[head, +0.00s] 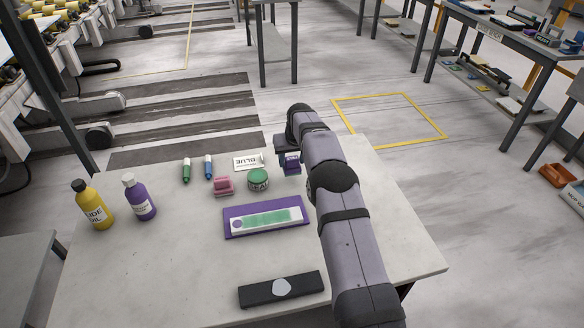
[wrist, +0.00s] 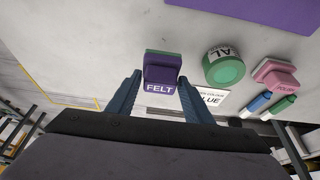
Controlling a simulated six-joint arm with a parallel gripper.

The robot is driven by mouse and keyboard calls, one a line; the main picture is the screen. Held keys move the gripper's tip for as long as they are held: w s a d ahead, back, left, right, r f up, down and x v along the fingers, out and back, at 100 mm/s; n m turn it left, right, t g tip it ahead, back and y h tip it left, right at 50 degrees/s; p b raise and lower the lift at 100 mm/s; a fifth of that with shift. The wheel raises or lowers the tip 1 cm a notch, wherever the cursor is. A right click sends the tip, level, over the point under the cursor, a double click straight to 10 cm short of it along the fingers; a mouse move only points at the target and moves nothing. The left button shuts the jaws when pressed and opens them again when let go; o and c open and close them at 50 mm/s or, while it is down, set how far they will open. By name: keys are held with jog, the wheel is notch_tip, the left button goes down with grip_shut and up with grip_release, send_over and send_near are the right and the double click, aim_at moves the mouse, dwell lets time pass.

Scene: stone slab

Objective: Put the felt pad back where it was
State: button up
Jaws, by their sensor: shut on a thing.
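The felt pad (wrist: 161,68) is a small purple block with a green layer and a "FELT" label, seen in the wrist view. It sits between the two fingers of my gripper (wrist: 160,77), which is shut on it. In the head view the pad (head: 292,168) shows at the back of the pale slab, right of the round green tin (head: 258,180). My gripper (head: 290,152) is above it there, partly hidden by my arm. I cannot tell whether the pad touches the slab or hangs just above it.
A pink block (head: 223,185), a "BLUE" card (head: 248,161), a green marker (head: 186,171) and a blue marker (head: 208,167) stand near the tin. A purple mat (head: 230,212) bears a white-and-green strip. A black bar (head: 310,284) lies in front. Yellow (head: 91,205) and purple (head: 139,198) bottles stand left.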

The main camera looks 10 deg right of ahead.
aim_at(292, 168)
jog(key=shift+f+p, duration=0.4)
jog(key=shift+f, duration=1.5)
jog(key=shift+f, duration=0.15)
jog(key=o, duration=1)
jog(key=shift+v, duration=0.85)
jog(key=b+v, duration=0.2)
jog(key=v, duration=0.8)
jog(key=shift+r, duration=0.3)
